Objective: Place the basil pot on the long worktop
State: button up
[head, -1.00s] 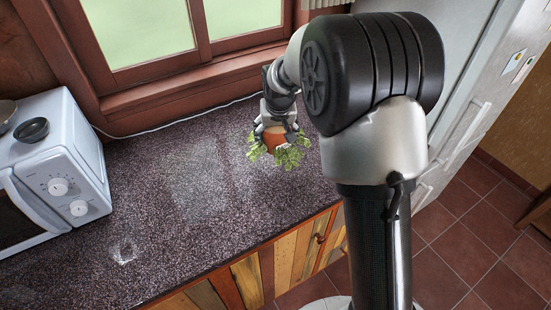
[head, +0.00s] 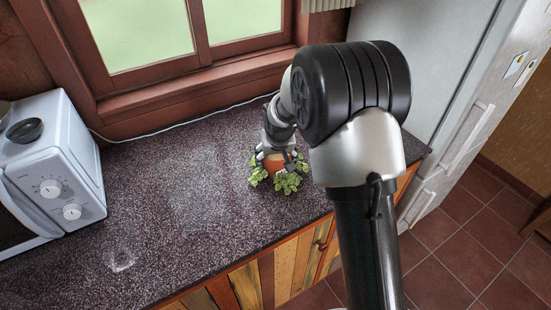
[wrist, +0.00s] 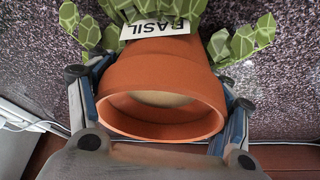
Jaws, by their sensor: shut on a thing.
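The basil pot (head: 274,163) is an orange terracotta pot with green leaves. It is over the right part of the long worktop (head: 165,235), a dark speckled slab. My gripper (head: 277,158) reaches down from above and is shut on the pot. In the wrist view the pot (wrist: 165,85) sits between my two fingers (wrist: 160,118), its hollow end towards the camera. The BASIL label and leaves lie at its far end, towards the worktop. The pot looks upside down or strongly tipped. I cannot tell whether its leaves touch the worktop.
A white microwave (head: 60,175) stands at the worktop's left, with a dark bowl (head: 28,130) on top. A cable (head: 190,119) runs along the back under the window. A tall pale fridge-like unit (head: 440,100) stands right. The middle of the worktop is clear.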

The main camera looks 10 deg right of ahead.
jog(key=o, duration=1.5)
jog(key=shift+f, duration=0.2)
jog(key=o, duration=0.5)
jog(key=shift+r, duration=0.1)
